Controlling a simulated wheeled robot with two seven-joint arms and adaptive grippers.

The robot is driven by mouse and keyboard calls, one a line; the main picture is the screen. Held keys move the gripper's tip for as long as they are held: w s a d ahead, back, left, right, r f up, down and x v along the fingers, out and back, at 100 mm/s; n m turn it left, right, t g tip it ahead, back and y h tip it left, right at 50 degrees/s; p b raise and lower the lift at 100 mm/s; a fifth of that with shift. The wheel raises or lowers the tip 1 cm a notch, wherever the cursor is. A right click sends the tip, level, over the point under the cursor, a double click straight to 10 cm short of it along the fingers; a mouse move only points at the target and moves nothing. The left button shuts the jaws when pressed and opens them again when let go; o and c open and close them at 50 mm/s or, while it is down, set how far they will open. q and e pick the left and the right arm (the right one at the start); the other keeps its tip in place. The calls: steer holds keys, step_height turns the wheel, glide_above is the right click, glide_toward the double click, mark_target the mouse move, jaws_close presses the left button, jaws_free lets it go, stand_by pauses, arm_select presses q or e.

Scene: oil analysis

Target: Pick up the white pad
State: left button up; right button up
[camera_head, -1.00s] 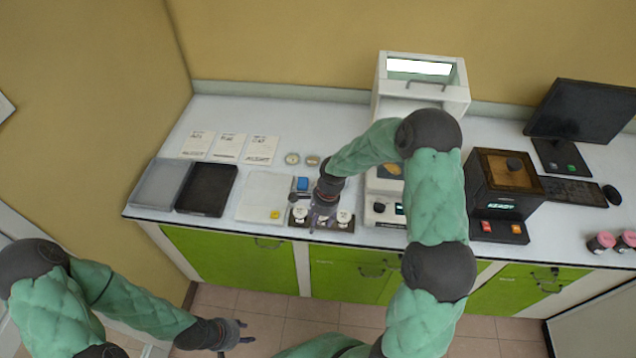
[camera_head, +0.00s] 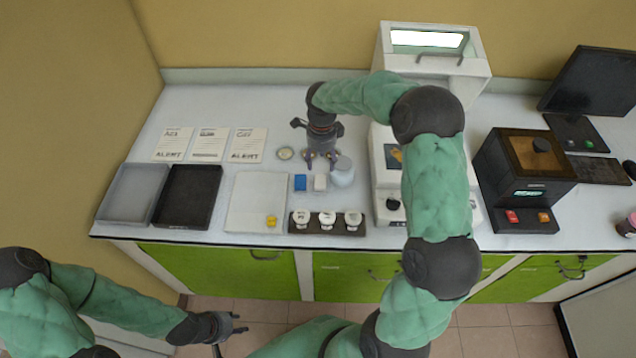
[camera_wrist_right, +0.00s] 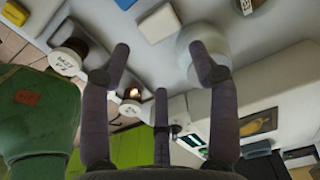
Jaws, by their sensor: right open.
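The white pad (camera_head: 320,182) is a small pale block on the white bench, just right of a blue pad (camera_head: 300,183). In the right wrist view the white pad (camera_wrist_right: 158,22) lies flat beyond the gap between my fingertips. My right gripper (camera_head: 321,157) is open and empty, above the bench and just behind the white pad. It also shows open in the right wrist view (camera_wrist_right: 158,50). My left gripper (camera_head: 229,326) is low in front of the bench, its fingers spread and empty.
A round translucent container (camera_head: 342,173) stands close to the white pad's right. A dark rack (camera_head: 338,229) with white-capped vials is in front. A white tray (camera_head: 240,205) holding a yellow item is to the left. The analyser (camera_head: 384,165) stands on the right.

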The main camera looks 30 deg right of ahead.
mark_target(320, 181)
step_height(320, 181, down, 4)
steer(key=shift+s, duration=0.15)
steer(key=shift+w+f+b, duration=0.2)
steer(key=shift+f+b, duration=0.5)
steer(key=shift+f, duration=2.25)
steer(key=shift+c, duration=0.3)
steer(key=shift+a, duration=0.1)
steer(key=c, duration=0.8)
